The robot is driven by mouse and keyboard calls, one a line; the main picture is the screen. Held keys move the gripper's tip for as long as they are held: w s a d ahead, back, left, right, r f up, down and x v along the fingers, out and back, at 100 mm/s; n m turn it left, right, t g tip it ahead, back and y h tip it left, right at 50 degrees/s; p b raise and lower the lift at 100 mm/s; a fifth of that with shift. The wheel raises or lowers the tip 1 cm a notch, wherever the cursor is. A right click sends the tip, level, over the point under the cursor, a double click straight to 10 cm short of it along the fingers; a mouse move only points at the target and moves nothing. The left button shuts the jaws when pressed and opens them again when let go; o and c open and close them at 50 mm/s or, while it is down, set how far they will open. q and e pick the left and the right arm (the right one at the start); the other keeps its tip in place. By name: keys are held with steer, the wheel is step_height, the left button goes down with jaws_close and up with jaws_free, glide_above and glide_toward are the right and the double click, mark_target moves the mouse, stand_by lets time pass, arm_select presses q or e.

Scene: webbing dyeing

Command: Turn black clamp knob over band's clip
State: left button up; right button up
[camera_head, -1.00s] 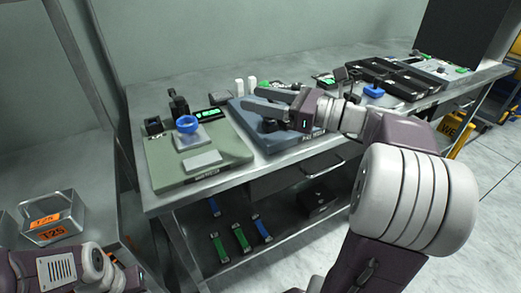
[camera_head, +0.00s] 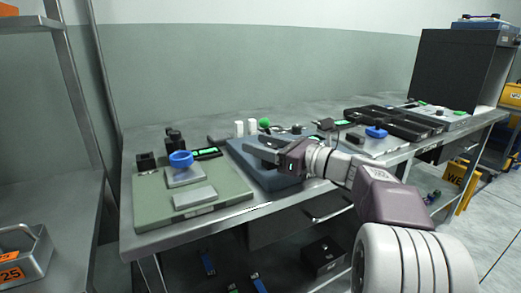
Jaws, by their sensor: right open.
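My right gripper (camera_head: 263,148) is open over the blue-grey block (camera_head: 272,178) on the bench, its fingers pointing left. The fingers cover part of the block's top. I cannot clearly make out the black clamp knob or the band's clip under them. My left gripper is not in view.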

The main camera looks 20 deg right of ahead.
steer(key=shift+w, duration=0.1)
steer(key=shift+c, duration=0.3)
jaws_close()
steer(key=shift+a, duration=0.1)
